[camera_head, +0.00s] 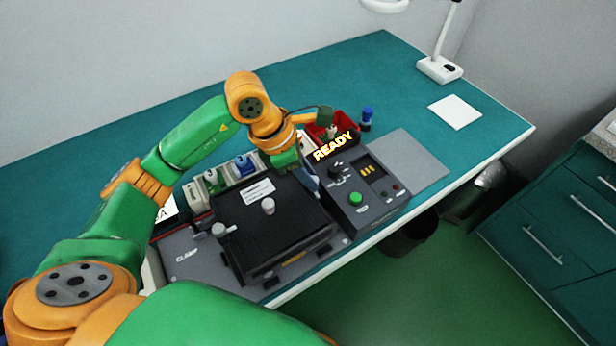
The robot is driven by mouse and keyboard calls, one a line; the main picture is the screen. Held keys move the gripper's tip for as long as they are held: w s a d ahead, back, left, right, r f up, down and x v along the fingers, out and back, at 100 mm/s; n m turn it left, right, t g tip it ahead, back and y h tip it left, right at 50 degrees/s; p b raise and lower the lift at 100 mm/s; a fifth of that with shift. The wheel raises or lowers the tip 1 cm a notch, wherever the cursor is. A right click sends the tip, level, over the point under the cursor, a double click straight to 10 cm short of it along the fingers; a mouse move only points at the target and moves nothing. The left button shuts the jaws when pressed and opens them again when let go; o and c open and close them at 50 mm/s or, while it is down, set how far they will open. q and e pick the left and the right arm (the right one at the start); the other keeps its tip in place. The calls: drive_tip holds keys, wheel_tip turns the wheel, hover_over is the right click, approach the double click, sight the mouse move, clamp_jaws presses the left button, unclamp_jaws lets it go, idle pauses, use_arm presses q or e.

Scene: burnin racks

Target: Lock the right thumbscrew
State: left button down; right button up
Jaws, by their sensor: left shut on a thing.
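The black clamp fixture (285,235) with a dark lid sits on a grey base plate marked CLAMP (185,270). A light grey knob (267,206) stands on the lid's middle, and a grey thumbscrew (220,231) is at the lid's left side. My left gripper (312,187) reaches down at the lid's right side, between the fixture and the control box. It is shut at the right thumbscrew's place; the gripper hides the thumbscrew itself. My right gripper is not in view.
The control box (377,208) with a green button and a lit READY sign (334,146) stands close right of the fixture. Behind are a red bin (346,122), a blue-capped item (366,119) and several small modules (215,181). A grey mat (408,152) lies bare at right.

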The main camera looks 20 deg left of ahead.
use_arm(q)
drive_tip(key=m+b, duration=0.1)
drive_tip(key=m, duration=0.1)
drive_tip(key=m+g+b, duration=0.1)
drive_tip(key=shift+w+f+m+h+b, duration=0.2)
drive_tip(key=shift+m+h+b, duration=0.1)
drive_tip(key=shift+m+b, duration=0.1)
drive_tip(key=m, duration=0.1)
drive_tip(key=m+g+b, duration=0.1)
drive_tip(key=m, duration=0.1)
drive_tip(key=shift+w+r+m+g, duration=0.15)
drive_tip(key=shift+m+g, duration=0.15)
drive_tip(key=m+g, duration=0.1)
drive_tip(key=m, duration=0.2)
drive_tip(key=shift+w+m+g+b, duration=0.15)
drive_tip(key=shift+m+g+b, duration=0.15)
drive_tip(key=shift+b, duration=0.1)
drive_tip(key=m, duration=0.2)
drive_tip(key=m+g+y+p, duration=0.1)
drive_tip(key=m, duration=0.1)
drive_tip(key=shift+w+d+m, duration=0.1)
drive_tip(key=shift+d+m, duration=0.05)
drive_tip(key=shift+m, duration=0.25)
drive_tip(key=shift+m+g+y, duration=0.3)
drive_tip(key=c, duration=0.7)
unclamp_jaws()
drive_tip(key=shift+r, duration=0.1)
